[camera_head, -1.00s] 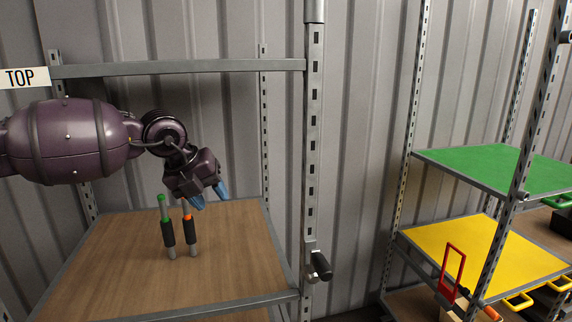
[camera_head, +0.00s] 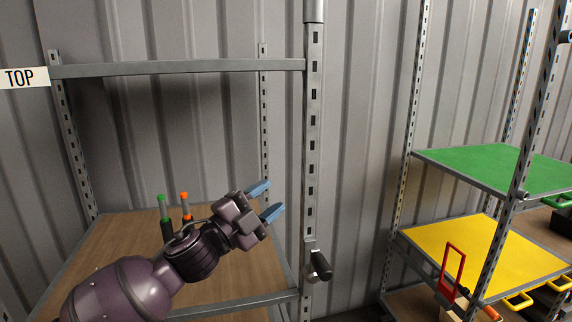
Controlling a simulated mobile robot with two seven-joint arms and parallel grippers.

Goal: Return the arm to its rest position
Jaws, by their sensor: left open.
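My left gripper (camera_head: 265,201) is open and empty, with its two blue fingertips apart and pointing up and right. It is near the right side of the shelf, beside the metal post. My purple left arm comes in from the lower left and crosses in front of the wooden shelf (camera_head: 120,232). My right gripper is not in view.
A metal post (camera_head: 312,170) with a dark handle (camera_head: 320,265) stands right. Another rack has green (camera_head: 490,165) and yellow (camera_head: 470,250) shelves.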

